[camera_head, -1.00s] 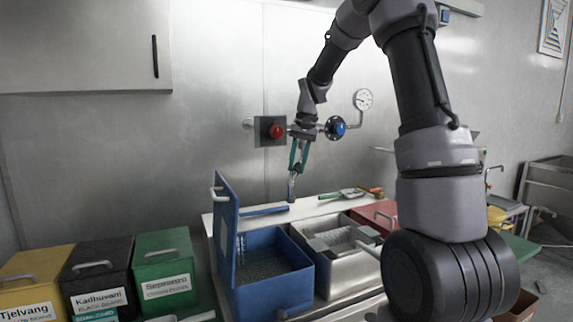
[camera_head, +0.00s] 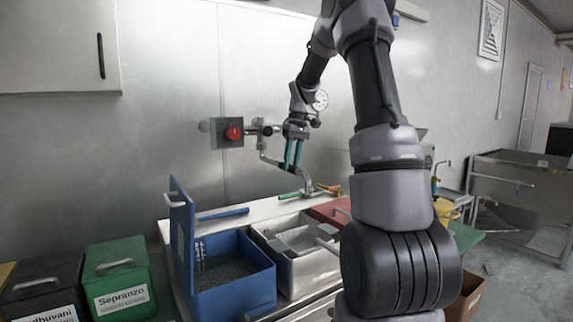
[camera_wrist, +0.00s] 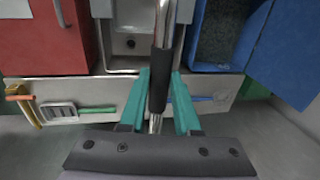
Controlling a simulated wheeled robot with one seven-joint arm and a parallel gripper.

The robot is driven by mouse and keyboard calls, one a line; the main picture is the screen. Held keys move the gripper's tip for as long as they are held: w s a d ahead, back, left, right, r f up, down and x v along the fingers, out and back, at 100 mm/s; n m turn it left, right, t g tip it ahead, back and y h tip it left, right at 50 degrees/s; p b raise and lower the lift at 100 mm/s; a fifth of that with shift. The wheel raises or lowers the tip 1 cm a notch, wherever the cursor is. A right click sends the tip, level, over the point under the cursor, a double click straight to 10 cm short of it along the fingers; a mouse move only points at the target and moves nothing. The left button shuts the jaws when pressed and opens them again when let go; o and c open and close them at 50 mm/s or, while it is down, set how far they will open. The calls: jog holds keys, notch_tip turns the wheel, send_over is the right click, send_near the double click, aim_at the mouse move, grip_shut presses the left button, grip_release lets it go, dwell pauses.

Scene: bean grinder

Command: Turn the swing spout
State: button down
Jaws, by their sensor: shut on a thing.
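The swing spout (camera_head: 307,182) is a bent metal pipe that comes off the wall pipework above the worktop. In the wrist view its dark sleeve (camera_wrist: 159,80) runs between my teal fingers. My gripper (camera_head: 291,167) is shut on the spout, with one finger on each side; it also shows in the wrist view (camera_wrist: 160,82). My wrist hides part of the pipework behind it in the head view.
A red button box (camera_head: 233,133) and a gauge (camera_head: 320,100) are on the wall. Below stand an open blue bin (camera_head: 248,296), a metal sink (camera_head: 314,266) and a red bin (camera_wrist: 45,40). Green-handled (camera_wrist: 97,109) and blue-handled (camera_wrist: 200,99) tools lie on the worktop (camera_wrist: 75,90).

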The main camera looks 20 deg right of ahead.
jog(key=shift+r, duration=0.1)
dwell(0.3)
jog(key=c, duration=0.6)
grip_release()
jog(key=shift+c, duration=0.2)
notch_tip(320, 180, up, 10)
jog(key=d, duration=0.2)
jog(key=shift+w+r, duration=0.25)
